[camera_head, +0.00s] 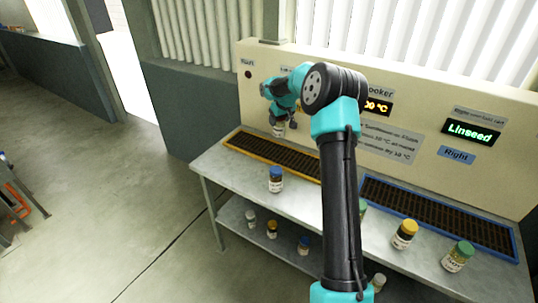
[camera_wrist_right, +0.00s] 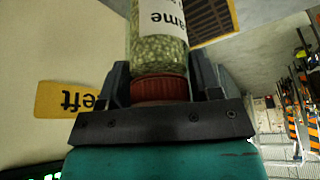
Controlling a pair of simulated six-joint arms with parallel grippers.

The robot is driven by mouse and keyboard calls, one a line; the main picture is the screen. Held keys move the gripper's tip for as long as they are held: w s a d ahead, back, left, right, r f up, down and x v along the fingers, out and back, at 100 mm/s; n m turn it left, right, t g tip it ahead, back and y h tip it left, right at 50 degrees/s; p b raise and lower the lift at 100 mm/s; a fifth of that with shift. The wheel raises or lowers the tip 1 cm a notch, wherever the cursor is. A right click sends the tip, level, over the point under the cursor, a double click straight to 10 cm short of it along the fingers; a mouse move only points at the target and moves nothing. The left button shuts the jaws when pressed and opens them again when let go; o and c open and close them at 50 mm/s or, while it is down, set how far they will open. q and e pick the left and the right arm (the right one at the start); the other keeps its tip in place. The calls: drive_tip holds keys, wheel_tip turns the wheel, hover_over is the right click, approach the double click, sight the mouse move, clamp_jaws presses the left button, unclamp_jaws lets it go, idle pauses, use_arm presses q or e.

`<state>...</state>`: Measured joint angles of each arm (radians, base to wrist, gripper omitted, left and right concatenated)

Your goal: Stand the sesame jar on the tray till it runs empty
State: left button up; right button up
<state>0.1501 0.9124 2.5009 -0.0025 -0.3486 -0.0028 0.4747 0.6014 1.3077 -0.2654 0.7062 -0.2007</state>
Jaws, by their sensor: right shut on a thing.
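The sesame jar (camera_wrist_right: 160,48) has pale seeds, a red-brown lid and a white label on which "ame" shows. My right gripper (camera_wrist_right: 162,82) is shut on it at the lid in the right wrist view. In the head view my right gripper (camera_head: 279,115) is at the left end of the bench, with the jar (camera_head: 279,130) below it, over the orange-framed grated tray (camera_head: 240,148). I cannot tell whether the jar touches the tray. A blue-framed grated tray (camera_head: 440,239) lies at the right. My left gripper is not in view.
A blue-lidded jar (camera_head: 276,180), a yellow-lidded jar (camera_head: 404,234) and a green-lidded jar (camera_head: 458,256) stand along the bench front. Several jars stand on the lower shelf. The panel behind shows "Linseed" (camera_head: 471,131) on its right display.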

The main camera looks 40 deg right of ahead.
sight(283, 126)
drive_tip(key=shift+f, duration=3.1)
drive_tip(key=shift+f, duration=1.85)
drive_tip(key=shift+f, duration=0.1)
drive_tip(key=o, duration=1.1)
drive_tip(key=v, duration=1.2)
